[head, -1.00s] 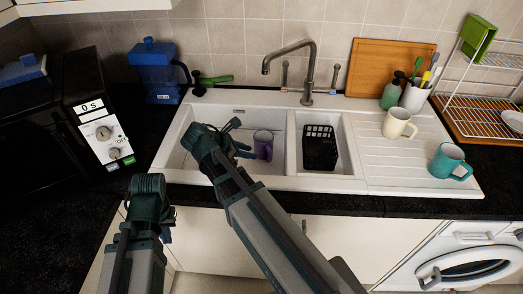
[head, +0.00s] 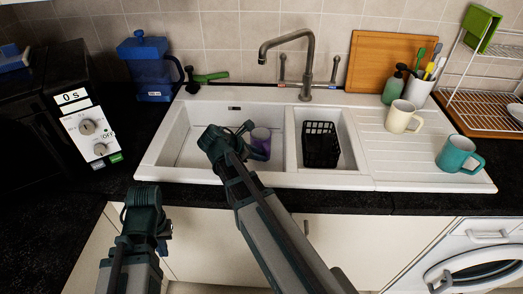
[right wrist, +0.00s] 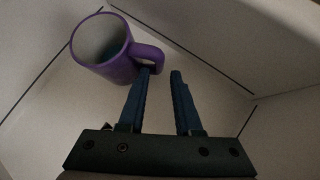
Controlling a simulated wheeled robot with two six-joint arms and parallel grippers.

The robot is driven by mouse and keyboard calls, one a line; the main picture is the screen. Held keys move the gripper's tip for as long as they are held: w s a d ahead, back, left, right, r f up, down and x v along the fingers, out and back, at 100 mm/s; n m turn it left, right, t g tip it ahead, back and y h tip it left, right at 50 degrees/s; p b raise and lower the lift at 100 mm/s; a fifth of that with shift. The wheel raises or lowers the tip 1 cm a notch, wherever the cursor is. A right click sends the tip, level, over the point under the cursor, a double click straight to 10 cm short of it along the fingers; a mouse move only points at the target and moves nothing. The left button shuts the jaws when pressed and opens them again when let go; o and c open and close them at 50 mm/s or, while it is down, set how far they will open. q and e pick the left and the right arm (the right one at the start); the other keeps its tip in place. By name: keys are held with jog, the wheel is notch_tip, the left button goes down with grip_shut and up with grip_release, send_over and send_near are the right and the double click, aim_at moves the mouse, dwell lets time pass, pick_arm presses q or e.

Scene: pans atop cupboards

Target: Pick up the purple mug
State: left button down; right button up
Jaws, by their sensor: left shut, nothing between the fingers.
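The purple mug (head: 261,139) is in the large left basin of the white sink, partly hidden behind my right gripper (head: 252,148) in the head view. In the right wrist view, the purple mug (right wrist: 105,48) is at upper left with its opening visible and its handle toward my fingers. My right gripper (right wrist: 160,72) is open there, with a gap between its fingers. The handle lies at the fingertips, overlapped by the left finger; I cannot tell whether they touch. My left gripper (head: 164,236) is shut and empty, low in front of the counter.
A black basket (head: 320,146) stands in the smaller basin, beside the divider. The tap (head: 308,60) rises behind the sink. A cream mug (head: 402,117) and teal mug (head: 458,154) stand on the drainboard. A microwave (head: 75,110) and blue jug (head: 148,68) are at left.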

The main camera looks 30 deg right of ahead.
aim_at(268, 155)
jog(key=b+x, duration=0.3)
jog(key=x, duration=0.2)
jog(key=shift+w+d, duration=0.1)
jog(key=shift+d, duration=0.2)
jog(key=shift+r, duration=0.15)
grip_shut()
dwell(1.1)
